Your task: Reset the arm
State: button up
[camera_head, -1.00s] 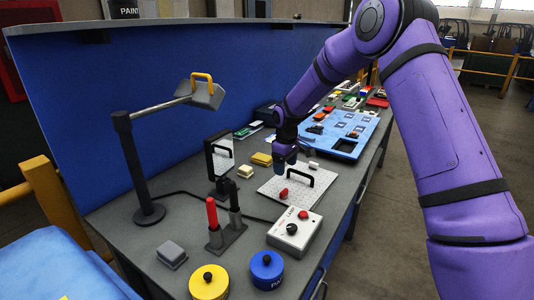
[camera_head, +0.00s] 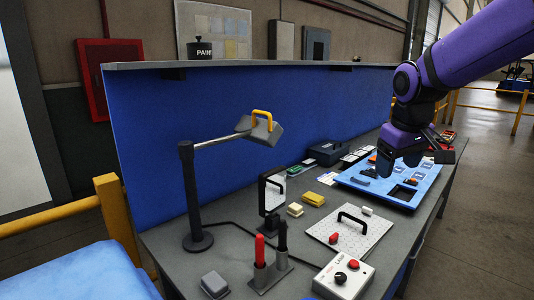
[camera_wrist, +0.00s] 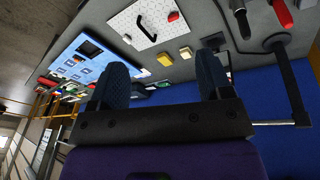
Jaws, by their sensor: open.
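My gripper (camera_head: 395,172) is at the upper right in the head view, raised over the blue tray board (camera_head: 415,190). In the wrist view my gripper (camera_wrist: 165,80) has its two dark padded fingers spread wide apart, with nothing between them. My purple arm reaches in from the upper right corner of the head view, clear of the front of the bench.
A grey bench (camera_head: 225,255) holds a lamp stand (camera_head: 190,195) with a yellow handle (camera_head: 262,114), a white perforated plate (camera_head: 350,236) with a black handle, a red-and-black pair of upright handles (camera_head: 260,250) and a control box (camera_head: 343,278). A blue panel (camera_head: 150,150) stands behind.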

jog(key=s+d+r+m+t, duration=0.2)
jog(key=s+m, duration=0.2)
jog(key=s, duration=1.9)
jog(key=shift+d+y, duration=0.15)
jog(key=shift+y, duration=0.25)
jog(key=shift+r, duration=0.1)
